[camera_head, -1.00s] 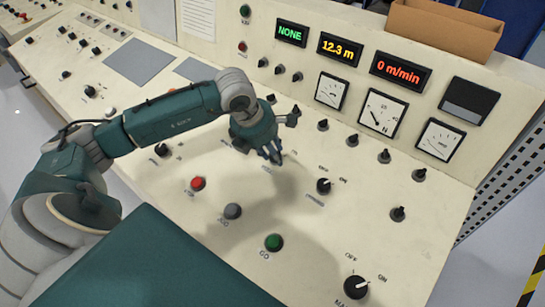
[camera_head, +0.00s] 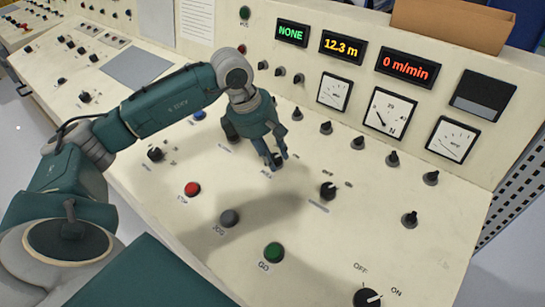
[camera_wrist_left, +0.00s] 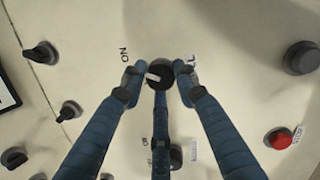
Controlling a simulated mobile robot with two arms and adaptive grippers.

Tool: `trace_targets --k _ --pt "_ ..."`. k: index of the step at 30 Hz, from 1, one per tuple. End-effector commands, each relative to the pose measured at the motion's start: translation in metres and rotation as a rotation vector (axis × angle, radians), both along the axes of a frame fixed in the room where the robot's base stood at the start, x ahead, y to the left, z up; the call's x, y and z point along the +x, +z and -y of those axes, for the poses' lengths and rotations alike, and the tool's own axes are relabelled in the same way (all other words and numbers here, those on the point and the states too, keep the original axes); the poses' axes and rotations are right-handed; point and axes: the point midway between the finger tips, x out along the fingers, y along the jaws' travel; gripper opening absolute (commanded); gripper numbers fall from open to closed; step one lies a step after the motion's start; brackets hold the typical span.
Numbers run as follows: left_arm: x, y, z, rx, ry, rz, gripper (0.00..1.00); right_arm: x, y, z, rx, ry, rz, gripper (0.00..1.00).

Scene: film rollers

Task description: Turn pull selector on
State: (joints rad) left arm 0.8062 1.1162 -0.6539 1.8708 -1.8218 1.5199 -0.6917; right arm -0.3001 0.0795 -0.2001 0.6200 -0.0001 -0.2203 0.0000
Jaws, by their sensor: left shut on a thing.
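The pull selector is a black round knob (camera_wrist_left: 163,74) with a white pointer, in the middle of the left wrist view. The pointer faces left in that view, and an ON label (camera_wrist_left: 124,54) lies to its upper left. My left gripper (camera_head: 275,158) is lowered onto the sloping panel in the head view. Its blue fingers (camera_wrist_left: 158,82) are shut around the knob in the wrist view. In the head view the fingers mostly hide the knob. My right gripper is not in view.
The cream panel carries a red button (camera_head: 192,188), a grey button (camera_head: 229,217) and a green button (camera_head: 273,252) below my gripper. Another selector (camera_head: 328,190) is to the right. Small knobs line the foot of the upright gauge panel, close behind.

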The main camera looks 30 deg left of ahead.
Motion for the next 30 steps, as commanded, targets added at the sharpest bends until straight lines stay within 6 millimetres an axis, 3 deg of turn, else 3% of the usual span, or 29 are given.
trace_targets --k 18,19,21,30 --pt "0.0022 0.0037 0.0047 -0.001 -0.049 0.011 0.04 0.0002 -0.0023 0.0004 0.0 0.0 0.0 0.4" --pt "0.0021 0.0037 0.0047 -0.001 -0.049 0.011 0.32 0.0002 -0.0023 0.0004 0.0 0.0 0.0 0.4" --pt "0.0018 0.0034 0.0045 -0.001 -0.048 0.01 0.46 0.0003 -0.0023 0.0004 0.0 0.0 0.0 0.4" --pt "0.0006 0.0016 0.0018 0.005 -0.044 0.004 0.48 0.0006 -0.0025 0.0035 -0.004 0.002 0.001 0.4"
